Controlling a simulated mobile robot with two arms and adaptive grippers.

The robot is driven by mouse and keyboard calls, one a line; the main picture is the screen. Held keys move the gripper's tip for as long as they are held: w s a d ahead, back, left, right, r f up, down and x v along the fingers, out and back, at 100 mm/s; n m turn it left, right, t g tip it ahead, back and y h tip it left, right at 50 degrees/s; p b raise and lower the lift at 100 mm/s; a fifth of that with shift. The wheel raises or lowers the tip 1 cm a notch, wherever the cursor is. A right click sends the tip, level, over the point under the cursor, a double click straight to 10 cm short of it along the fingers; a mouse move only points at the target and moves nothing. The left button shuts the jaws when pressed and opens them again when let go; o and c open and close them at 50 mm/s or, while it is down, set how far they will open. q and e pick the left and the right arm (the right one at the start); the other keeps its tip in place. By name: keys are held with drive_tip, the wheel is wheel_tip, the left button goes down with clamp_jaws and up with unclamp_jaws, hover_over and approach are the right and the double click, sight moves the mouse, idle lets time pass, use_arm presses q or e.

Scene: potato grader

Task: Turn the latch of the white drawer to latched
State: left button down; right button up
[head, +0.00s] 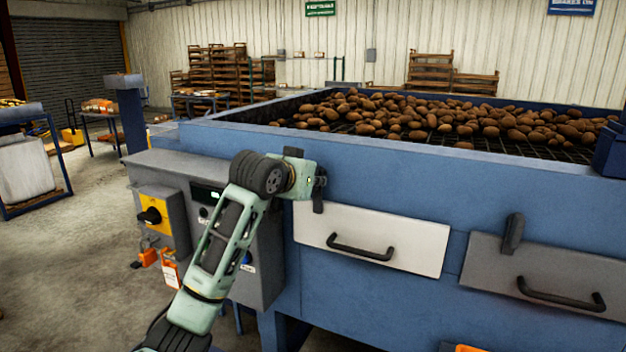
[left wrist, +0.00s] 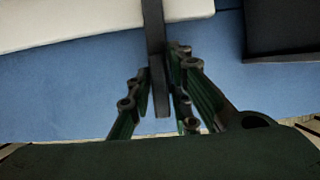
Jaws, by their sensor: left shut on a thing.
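The white drawer (head: 420,240) is closed in the blue machine front, with a black bar handle (head: 360,249). Its latch, a dark bar, stands about upright across the drawer's top edge near its left end; its lower part (head: 318,203) shows below my left gripper in the head view. My left gripper (head: 312,182) is at the latch, hiding its upper part. In the left wrist view, the latch (left wrist: 153,40) runs between the two fingers of the gripper (left wrist: 160,95), which are shut on it. The white drawer (left wrist: 80,20) fills the top left there. My right gripper is not in view.
A grey drawer (head: 560,275) with its own upright dark latch (head: 513,233) is to the right. Potatoes (head: 440,115) lie on the grader above.

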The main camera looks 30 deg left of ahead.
use_arm(q)
drive_tip(key=c, duration=1.8)
unclamp_jaws()
drive_tip(key=shift+o, duration=0.2)
drive_tip(key=v, duration=1.2)
drive_tip(key=shift+a, duration=0.1)
